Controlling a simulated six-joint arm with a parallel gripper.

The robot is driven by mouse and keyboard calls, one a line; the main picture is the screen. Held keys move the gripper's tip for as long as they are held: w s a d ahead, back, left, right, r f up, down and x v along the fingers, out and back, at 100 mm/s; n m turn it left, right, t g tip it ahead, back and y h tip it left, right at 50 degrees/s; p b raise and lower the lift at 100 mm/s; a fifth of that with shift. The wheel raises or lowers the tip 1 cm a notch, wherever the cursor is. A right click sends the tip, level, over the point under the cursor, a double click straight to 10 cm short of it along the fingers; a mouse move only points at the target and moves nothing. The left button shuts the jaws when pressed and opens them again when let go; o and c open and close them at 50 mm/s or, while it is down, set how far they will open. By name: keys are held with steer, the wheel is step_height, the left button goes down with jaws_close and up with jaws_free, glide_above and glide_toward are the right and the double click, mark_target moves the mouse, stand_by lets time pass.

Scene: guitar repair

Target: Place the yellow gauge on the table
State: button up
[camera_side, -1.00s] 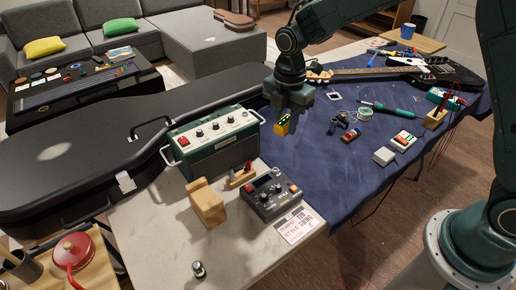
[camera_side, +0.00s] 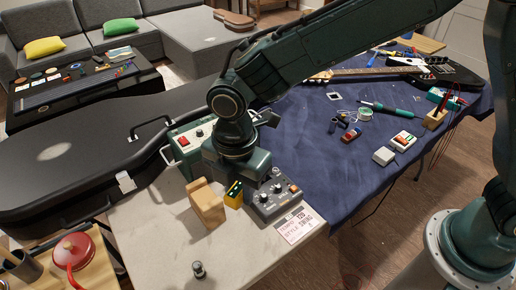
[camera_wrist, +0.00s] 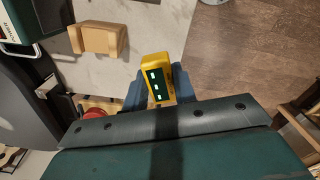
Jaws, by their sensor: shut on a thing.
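The yellow gauge (camera_side: 233,194) is a small yellow block with a dark face bearing pale marks. It also shows in the wrist view (camera_wrist: 157,62). My gripper (camera_wrist: 158,88) is shut on it, with a blue-grey finger on each side. In the side view my gripper (camera_side: 236,178) points down over the white table (camera_side: 165,240), between the wooden block and the grey pedal box. The gauge is low there; I cannot tell whether it touches the table top.
A wooden block (camera_side: 207,204) stands just left of the gauge. The grey pedal box (camera_side: 274,199) is close on the right, with a paper card (camera_side: 299,225) before it. A green amplifier (camera_side: 183,141) stands behind. The table's front has free room around a small metal knob (camera_side: 198,269).

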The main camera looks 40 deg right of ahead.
glide_above(244, 247)
step_height(244, 247, down, 16)
steer(key=shift+r, duration=0.15)
stand_by(0.5)
steer(key=shift+f, duration=2.15)
steer(key=shift+f, duration=0.15)
steer(key=o, duration=1.1)
steer(key=shift+c, duration=0.2)
step_height(244, 247, up, 12)
steer(key=shift+r, duration=0.2)
